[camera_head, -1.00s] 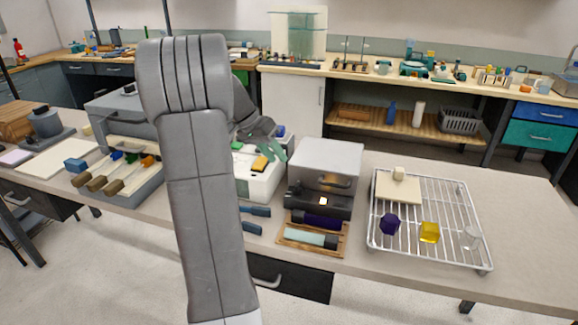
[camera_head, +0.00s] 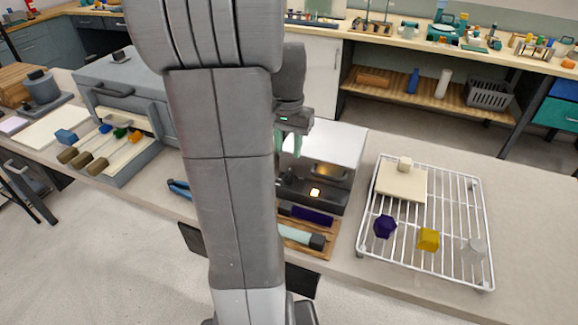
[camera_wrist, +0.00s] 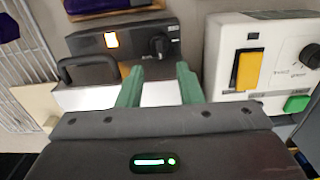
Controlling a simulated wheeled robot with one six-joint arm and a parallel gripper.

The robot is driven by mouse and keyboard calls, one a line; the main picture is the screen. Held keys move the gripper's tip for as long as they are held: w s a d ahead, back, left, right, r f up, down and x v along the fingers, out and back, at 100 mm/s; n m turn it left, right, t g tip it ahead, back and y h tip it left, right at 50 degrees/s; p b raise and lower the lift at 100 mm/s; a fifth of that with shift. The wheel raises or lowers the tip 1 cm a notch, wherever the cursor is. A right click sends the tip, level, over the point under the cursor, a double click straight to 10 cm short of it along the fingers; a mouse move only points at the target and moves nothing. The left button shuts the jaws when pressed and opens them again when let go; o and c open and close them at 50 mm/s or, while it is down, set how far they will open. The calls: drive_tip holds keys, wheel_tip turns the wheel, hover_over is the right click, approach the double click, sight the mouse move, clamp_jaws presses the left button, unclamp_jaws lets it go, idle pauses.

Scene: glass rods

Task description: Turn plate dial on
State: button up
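My gripper (camera_head: 290,146) hangs above the left side of a silver box with a black front (camera_head: 335,150), partly hidden by my arm. In the wrist view the two green fingers of my gripper (camera_wrist: 160,82) are apart with nothing between them. Just beyond them, the black front panel (camera_wrist: 95,45) carries a lit orange square (camera_wrist: 110,40) and a dark dial (camera_wrist: 158,46). I cannot tell which dial is the plate's.
A wire rack (camera_head: 372,225) with a pale board and several small blocks stands right of the box. A wooden tray (camera_head: 320,252) holding dark and pale cylinders lies in front. Handled tools (camera_head: 85,160) lie at left. The counter right of the rack is clear.

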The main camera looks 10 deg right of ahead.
sight(288, 172)
wheel_tip(288, 172, down, 7)
drive_tip(key=shift+f, duration=0.15)
clamp_jaws()
